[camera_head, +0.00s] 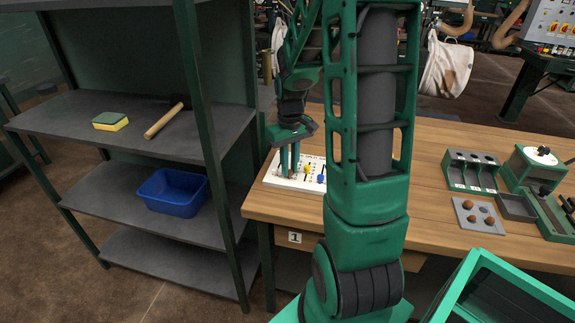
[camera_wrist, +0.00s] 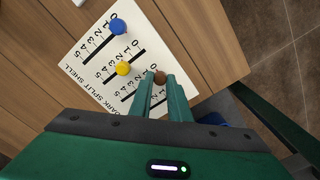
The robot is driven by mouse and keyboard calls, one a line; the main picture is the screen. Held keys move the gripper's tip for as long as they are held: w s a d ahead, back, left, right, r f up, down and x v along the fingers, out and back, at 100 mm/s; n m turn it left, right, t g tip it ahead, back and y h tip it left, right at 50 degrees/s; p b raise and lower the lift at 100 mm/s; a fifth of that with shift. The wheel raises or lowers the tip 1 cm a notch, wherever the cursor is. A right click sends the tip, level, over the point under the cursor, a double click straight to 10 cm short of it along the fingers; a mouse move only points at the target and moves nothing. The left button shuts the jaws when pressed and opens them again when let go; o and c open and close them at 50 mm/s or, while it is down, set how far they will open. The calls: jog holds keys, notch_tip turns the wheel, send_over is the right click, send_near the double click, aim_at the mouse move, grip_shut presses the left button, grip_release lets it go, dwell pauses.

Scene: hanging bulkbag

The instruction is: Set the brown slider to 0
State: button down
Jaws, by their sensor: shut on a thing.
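A white slider panel (camera_wrist: 90,70) with three slots and scales from 5 to 0 lies on the wooden table. It also shows in the head view (camera_head: 275,179). The brown slider (camera_wrist: 160,76) is at my gripper's fingertips, near the 0 and 1 end of its scale; its exact mark is hard to tell. The yellow slider (camera_wrist: 123,68) sits around mid-scale, and the blue slider (camera_wrist: 117,26) near its 0 end. My gripper (camera_wrist: 161,84) points down, its fingers closed on the brown knob and hiding part of its slot.
A grey shelf (camera_head: 100,117) left of the table holds a sponge (camera_head: 110,121), a wooden-handled tool (camera_head: 164,120) and a blue bin (camera_head: 172,191). Grey trays and holders (camera_head: 470,171) stand on the table's right. My arm covers the middle of the head view.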

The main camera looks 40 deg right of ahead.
jog(key=c, duration=1.7)
grip_release()
jog(key=shift+a, duration=0.2)
jog(key=shift+o, duration=0.2)
notch_tip(320, 180, up, 11)
jog(key=shift+f, duration=0.15)
jog(key=s+a+m, duration=0.2)
jog(key=s+a, duration=0.2)
jog(key=s, duration=0.6)
jog(key=s+a+m, duration=0.2)
jog(key=s+a, duration=0.2)
jog(key=s, duration=0.7)
jog(key=shift+a, duration=0.15)
